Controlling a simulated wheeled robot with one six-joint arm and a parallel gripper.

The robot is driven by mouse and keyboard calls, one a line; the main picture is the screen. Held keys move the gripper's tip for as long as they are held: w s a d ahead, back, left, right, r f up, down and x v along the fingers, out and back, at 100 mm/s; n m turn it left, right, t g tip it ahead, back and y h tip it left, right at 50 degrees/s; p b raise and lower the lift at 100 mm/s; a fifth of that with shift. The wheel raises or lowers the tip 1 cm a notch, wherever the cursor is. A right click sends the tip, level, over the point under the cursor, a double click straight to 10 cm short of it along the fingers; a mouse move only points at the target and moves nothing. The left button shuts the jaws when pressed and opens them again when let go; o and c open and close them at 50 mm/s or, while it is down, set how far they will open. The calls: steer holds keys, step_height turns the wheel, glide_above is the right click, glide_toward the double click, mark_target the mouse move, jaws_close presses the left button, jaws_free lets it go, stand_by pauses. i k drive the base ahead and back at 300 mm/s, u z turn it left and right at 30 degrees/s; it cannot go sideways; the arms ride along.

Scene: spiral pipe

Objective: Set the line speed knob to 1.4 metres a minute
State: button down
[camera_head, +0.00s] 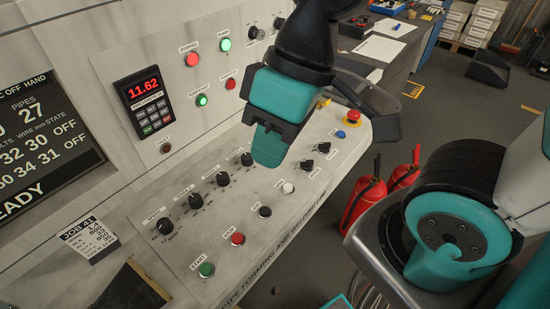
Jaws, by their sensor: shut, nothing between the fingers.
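The sloped control panel (180,262) carries a row of black knobs with small labels. The leftmost black knob (165,226) has a label beside it that seems to read SPEED, too small to be sure. Its pointer setting is not legible. Further black knobs (195,201) follow up and to the right. My gripper (268,147) is shut and empty, fingers pointing down. In the picture it is right of the upper knob (247,159) of that row and well up and right of the leftmost knob. Touching or apart from the panel, I cannot tell.
Green START (206,270) and red STOP (238,239) buttons sit near the panel's front edge. A red emergency button (353,116) is at the far end. A red display (143,88) reads 11.62. Red extinguishers (365,196) stand right.

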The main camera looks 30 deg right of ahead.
mark_target(164, 226)
steer(key=z, duration=1.45)
steer(key=k, duration=1.05)
steer(key=u, duration=1.5)
steer(key=i, duration=0.5)
steer(key=z, duration=0.05)
